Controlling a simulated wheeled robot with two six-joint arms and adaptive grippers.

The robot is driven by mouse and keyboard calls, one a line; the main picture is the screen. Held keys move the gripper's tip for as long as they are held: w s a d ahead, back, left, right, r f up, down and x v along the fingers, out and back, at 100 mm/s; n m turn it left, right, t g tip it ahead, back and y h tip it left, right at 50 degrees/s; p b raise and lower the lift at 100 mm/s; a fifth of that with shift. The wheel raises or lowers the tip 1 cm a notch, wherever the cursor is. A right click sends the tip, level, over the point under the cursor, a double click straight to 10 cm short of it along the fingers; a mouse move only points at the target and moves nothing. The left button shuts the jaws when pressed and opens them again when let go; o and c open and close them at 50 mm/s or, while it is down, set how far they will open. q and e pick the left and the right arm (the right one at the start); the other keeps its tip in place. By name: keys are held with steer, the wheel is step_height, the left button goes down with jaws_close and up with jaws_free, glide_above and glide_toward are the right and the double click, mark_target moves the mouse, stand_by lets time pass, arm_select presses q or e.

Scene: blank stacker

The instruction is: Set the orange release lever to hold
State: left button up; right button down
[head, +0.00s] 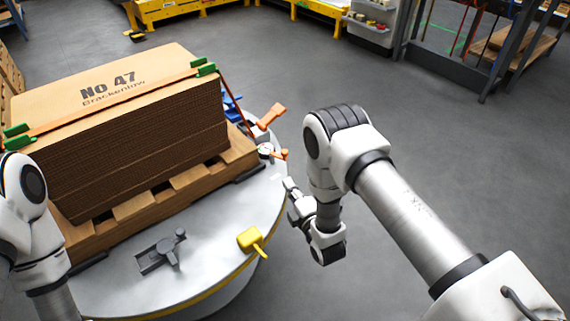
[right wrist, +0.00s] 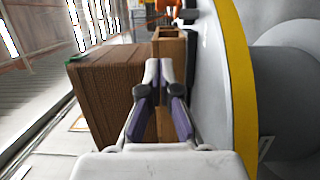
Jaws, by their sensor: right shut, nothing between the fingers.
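Two orange handles show at the right rim of the round table in the head view. The larger orange lever (head: 271,116) slants up to the right beside a blue part. A smaller orange handle (head: 280,154) sits next to a small round white dial (head: 265,150). I cannot tell which is the release lever or read its setting. My right gripper (head: 291,187) is shut and empty, apart from both handles, nearer to me at the table's right edge. In the right wrist view its fingertips (right wrist: 158,72) meet; a bit of orange shows at the top. My left gripper is out of view.
A strapped stack of cardboard blanks (head: 130,140) stands on a pallet (head: 160,200) on the grey round table (head: 215,275). A yellow handle (head: 251,240) and a grey clamp (head: 163,252) are at the near side. Floor to the right is clear.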

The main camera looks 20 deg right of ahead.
steer(key=w, duration=0.2)
steer(key=w+b, duration=0.1)
steer(key=w, duration=0.3)
steer(key=shift+a+f, duration=0.15)
steer(key=shift+a, duration=0.2)
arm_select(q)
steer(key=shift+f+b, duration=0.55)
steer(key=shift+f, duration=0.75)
arm_select(e)
steer(key=shift+w+d, duration=0.65)
steer(key=shift+w, duration=0.2)
steer(key=shift+w+d, duration=0.6)
steer(key=shift+w, duration=0.2)
